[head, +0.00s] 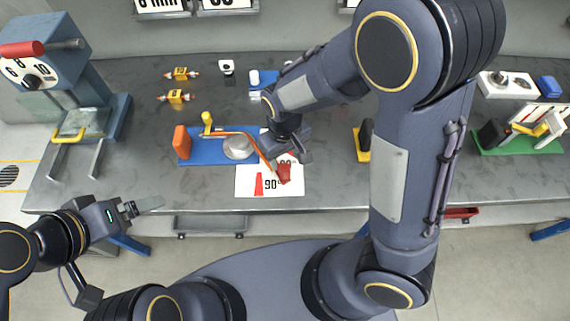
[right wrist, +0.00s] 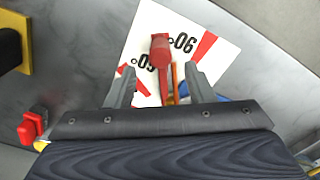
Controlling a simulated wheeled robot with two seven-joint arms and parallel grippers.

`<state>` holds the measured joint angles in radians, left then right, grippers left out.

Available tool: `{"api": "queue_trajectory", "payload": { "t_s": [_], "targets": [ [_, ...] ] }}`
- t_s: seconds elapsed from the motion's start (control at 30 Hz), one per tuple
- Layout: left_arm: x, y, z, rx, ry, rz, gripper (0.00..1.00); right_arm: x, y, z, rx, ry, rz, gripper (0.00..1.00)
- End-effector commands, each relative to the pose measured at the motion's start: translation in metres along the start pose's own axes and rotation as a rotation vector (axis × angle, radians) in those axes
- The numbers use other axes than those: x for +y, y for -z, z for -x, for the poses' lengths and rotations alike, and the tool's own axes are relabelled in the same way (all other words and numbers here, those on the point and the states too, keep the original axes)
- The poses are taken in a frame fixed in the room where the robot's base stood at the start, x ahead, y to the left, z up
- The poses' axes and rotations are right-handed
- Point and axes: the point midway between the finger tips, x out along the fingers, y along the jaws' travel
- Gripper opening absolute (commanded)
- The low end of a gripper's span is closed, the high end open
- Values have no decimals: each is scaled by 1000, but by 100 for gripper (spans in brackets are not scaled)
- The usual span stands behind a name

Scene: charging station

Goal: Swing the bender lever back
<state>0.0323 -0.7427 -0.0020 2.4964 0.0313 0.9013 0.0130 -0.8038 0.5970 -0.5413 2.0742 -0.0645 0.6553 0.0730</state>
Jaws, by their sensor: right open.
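The bender sits on a blue base plate (head: 205,148) on the workbench, with a grey round die (head: 238,147). Its orange lever (head: 263,158) reaches to the front right and ends in a red handle (head: 284,173) above a white angle card (head: 255,188) marked 90. My right gripper (head: 290,159) is above the lever, just behind the red handle. In the right wrist view the jaws (right wrist: 160,88) are open, with the lever and red handle (right wrist: 160,52) showing in line with the gap; contact cannot be made out. My left gripper (head: 140,206) is away at the bench's front left.
An orange block (head: 181,142) and a yellow knob (head: 207,120) stand on the bender's plate. A yellow-based fixture (head: 363,143) stands to the right. A lever machine (head: 50,75) is at the left. A green-based fixture (head: 520,143) is at the far right. Bench space left of the bender is clear.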

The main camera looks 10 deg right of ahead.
Motion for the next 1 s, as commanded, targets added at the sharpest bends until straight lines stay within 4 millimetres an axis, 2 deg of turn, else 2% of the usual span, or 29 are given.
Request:
{"api": "queue_trajectory", "payload": {
  "t_s": [0.1,0.3,0.47,0.7,1.0],
  "targets": [
    [0,0,-1,0,0,0,89,1,-2,-22,-7,-1,-2,48],
    [-1,-1,-1,0,0,0,89,0,-1,-50,-5,0,0,48],
    [-1,-1,-1,0,0,0,89,0,-1,-59,-2,1,-1,48],
    [-1,-1,-1,0,0,0,89,0,-1,-59,-1,2,-1,48],
    [-1,-1,-1,0,0,0,89,0,-1,-59,-1,2,-1,10]
  ]
}}
